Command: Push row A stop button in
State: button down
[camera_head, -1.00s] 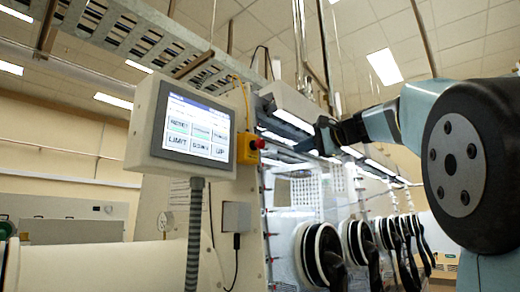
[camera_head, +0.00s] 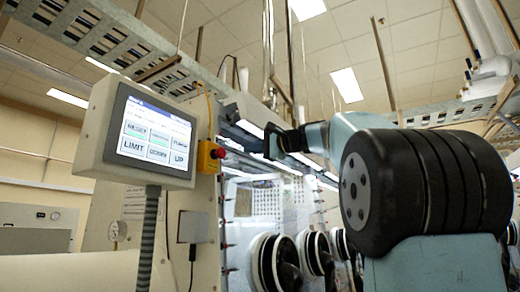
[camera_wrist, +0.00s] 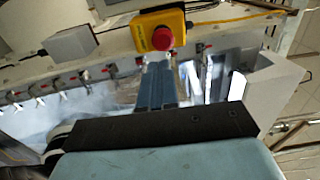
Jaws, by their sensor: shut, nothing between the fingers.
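The row A stop button is a red knob (camera_head: 220,153) on a yellow box (camera_head: 206,158), fixed to the panel edge right of the touch screen. In the wrist view the red button (camera_wrist: 162,39) and yellow box (camera_wrist: 147,22) are at the top centre. My gripper (camera_head: 268,142) is right of the button in the head view, with a visible gap. In the wrist view my gripper (camera_wrist: 158,64) is shut and empty, its blue-grey fingers pointing up toward the button. They look close below it there; I cannot tell contact from that view alone.
A touch screen (camera_head: 157,135) on a grey conduit post stands left of the yellow box. Round black-and-white glove ports (camera_head: 266,262) line the glovebox row below my arm. A grey box (camera_head: 192,227) sits lower on the panel. A cable tray runs overhead.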

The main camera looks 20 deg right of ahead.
jog(key=x, duration=0.9)
jog(key=shift+w, duration=0.1)
jog(key=shift+x, duration=0.85)
jog(key=shift+r, duration=0.15)
jog(key=shift+s+d+f, duration=0.2)
jog(key=shift+s+d, duration=0.15)
jog(key=shift+s, duration=0.15)
send_near(223, 155)
jog(key=v, duration=0.5)
jog(key=shift+s+d+r, duration=0.15)
jog(key=shift+s+r, duration=0.1)
jog(key=shift+r, duration=0.05)
